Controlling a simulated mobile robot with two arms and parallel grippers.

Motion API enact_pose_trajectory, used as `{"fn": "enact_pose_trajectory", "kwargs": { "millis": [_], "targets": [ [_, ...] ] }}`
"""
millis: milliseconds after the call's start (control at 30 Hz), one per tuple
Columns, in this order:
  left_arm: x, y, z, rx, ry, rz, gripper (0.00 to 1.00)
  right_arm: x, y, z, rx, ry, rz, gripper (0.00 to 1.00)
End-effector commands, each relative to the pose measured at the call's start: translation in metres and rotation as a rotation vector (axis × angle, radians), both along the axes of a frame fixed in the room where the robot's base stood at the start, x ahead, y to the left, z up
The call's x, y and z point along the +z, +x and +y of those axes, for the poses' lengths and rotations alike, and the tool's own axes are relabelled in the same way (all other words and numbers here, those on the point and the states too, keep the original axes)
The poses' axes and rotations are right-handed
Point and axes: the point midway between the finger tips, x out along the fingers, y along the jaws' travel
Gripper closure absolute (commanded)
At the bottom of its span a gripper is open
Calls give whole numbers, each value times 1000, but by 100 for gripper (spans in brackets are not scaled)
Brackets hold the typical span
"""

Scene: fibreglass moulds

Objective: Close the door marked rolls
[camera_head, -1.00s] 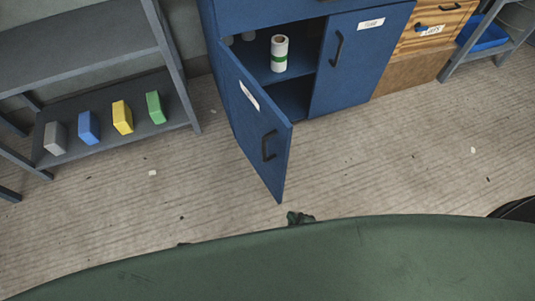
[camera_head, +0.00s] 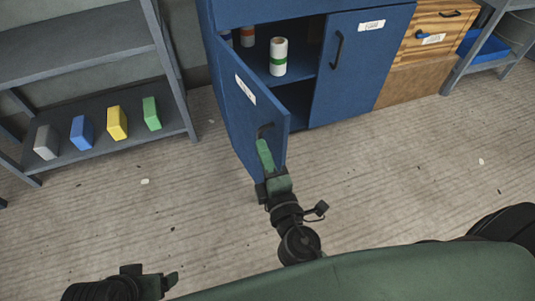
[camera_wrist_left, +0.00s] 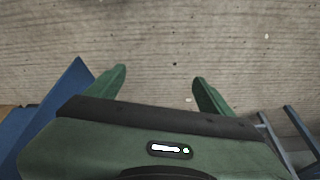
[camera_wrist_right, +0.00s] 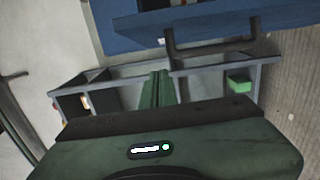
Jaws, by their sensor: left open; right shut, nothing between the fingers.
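The blue cabinet's left door (camera_head: 243,120) stands open, swung out toward me. It bears a white label (camera_head: 246,89) too small to read and a dark handle (camera_head: 265,129). My right gripper (camera_head: 263,145) is shut and empty, its fingertips at the door's outer face just below the handle; contact cannot be told. The right wrist view shows the shut fingers (camera_wrist_right: 160,75) below the blue door (camera_wrist_right: 200,18) and left of its handle (camera_wrist_right: 212,50). My left gripper (camera_head: 172,280) is low in the head view, away from the door. Its fingers (camera_wrist_left: 160,75) are open and empty above the floor.
The right door (camera_head: 350,68) is shut. A grey shelf (camera_head: 75,155) with several coloured blocks is at left, wooden drawers (camera_head: 430,35) at right. Floor before the cabinet is clear.

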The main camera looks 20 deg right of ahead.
Motion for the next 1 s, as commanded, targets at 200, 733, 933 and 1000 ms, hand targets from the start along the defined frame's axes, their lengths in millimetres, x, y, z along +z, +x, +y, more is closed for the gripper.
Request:
{"fn": "enact_pose_trajectory", "kwargs": {
  "millis": [200, 733, 933, 1000],
  "targets": [
    [-21, 9, -2, -2, 1, 19, 18, 4, 47, 0, -1, 2, -2, 100],
    [-70, 16, -4, -6, 1, 38, 18, 0, 66, -39, 1, 3, 1, 100],
    [-70, 16, -4, -6, 1, 38, 18, 0, 66, -39, 1, 3, 1, 100],
    [-70, 16, -4, -6, 1, 38, 18, 0, 66, -39, 1, 2, 1, 100]
  ]
}}
